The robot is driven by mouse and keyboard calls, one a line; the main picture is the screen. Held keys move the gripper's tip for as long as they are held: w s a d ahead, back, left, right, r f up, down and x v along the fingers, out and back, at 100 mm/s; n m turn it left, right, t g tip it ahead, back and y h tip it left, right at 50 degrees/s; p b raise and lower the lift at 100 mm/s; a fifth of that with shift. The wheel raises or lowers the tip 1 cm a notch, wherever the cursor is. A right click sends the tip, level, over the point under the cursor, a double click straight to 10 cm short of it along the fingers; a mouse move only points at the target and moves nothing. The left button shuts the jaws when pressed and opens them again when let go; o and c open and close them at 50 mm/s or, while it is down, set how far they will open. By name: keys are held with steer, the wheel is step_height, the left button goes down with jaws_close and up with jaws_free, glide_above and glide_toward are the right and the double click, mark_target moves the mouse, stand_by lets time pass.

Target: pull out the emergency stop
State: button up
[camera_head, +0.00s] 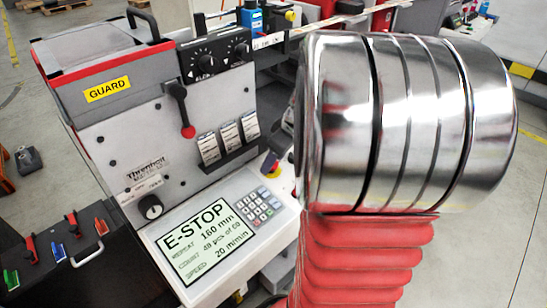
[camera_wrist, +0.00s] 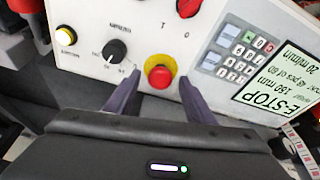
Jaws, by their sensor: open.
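The emergency stop is a red mushroom button (camera_wrist: 160,77) on a yellow disc, on the light control panel (camera_wrist: 90,20) in the wrist view. My gripper (camera_wrist: 161,79) is open, its two dark fingers reaching toward the panel, one on each side of the button. I see a gap between each finger and the red cap; whether the tips touch the panel I cannot tell.
In the head view a guard box (camera_head: 108,80) and a red-tipped lever (camera_head: 181,108) stand on the machine. Floor shows at left.

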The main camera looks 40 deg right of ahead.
jaws_close()
stand_by(0.6)
